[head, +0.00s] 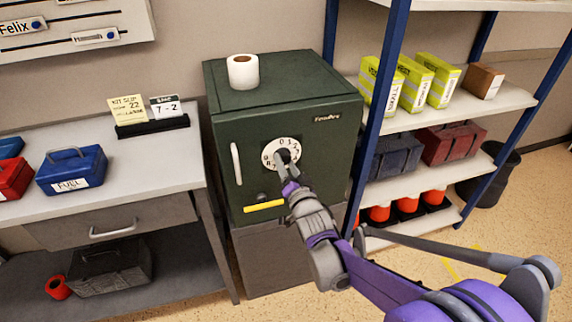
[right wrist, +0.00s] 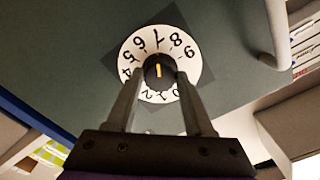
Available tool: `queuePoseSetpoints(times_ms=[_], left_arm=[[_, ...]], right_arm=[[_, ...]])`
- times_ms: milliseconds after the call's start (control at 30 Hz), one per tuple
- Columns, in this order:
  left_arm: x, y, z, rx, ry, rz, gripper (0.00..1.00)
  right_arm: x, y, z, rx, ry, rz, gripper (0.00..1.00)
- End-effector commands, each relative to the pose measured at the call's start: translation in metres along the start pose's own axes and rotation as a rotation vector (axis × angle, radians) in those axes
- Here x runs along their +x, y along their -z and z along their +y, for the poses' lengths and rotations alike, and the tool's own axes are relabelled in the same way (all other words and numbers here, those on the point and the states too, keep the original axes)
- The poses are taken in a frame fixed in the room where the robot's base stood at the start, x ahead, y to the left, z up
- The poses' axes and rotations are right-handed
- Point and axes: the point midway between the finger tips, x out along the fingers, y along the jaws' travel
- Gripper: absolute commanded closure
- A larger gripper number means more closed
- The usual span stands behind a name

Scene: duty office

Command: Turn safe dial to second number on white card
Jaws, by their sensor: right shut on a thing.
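The dark green safe (head: 235,122) has a round white dial (head: 268,150) with black digits and a dark centre knob. My right gripper (head: 287,165) is shut on the knob and hides part of the dial. In the right wrist view the dial (right wrist: 194,67) appears upside down. My right gripper (right wrist: 160,82) has a finger on each side of the dark knob, whose yellow mark (right wrist: 158,70) stands upright between 7 and the 1–2 side. The mark's pointing end is unclear. The white card (head: 166,107) reads 7 - 2 in a black holder. My left gripper is not in view.
The safe has a pale handle (head: 236,163) left of the dial and a yellow strip (head: 263,205) below. A paper roll (head: 243,72) stands on top. A yellow slip (head: 128,109) shares the card holder. A blue-post shelf (head: 375,115) stands close on the right.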

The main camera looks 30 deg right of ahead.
Motion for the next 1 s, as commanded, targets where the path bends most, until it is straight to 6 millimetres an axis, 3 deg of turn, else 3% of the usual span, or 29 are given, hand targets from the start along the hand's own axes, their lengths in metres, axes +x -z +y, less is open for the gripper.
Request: queuePoseSetpoints(times_ms=[267,1000], left_arm=[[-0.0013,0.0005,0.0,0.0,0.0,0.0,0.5],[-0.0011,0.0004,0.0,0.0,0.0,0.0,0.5]], right_arm=[[-0.0002,-0.0001,0.0003,-0.149,0.0,0.0,1.0],[-0.0002,0.0,0.0015,-0.842,0.0,-0.001,1.0]])
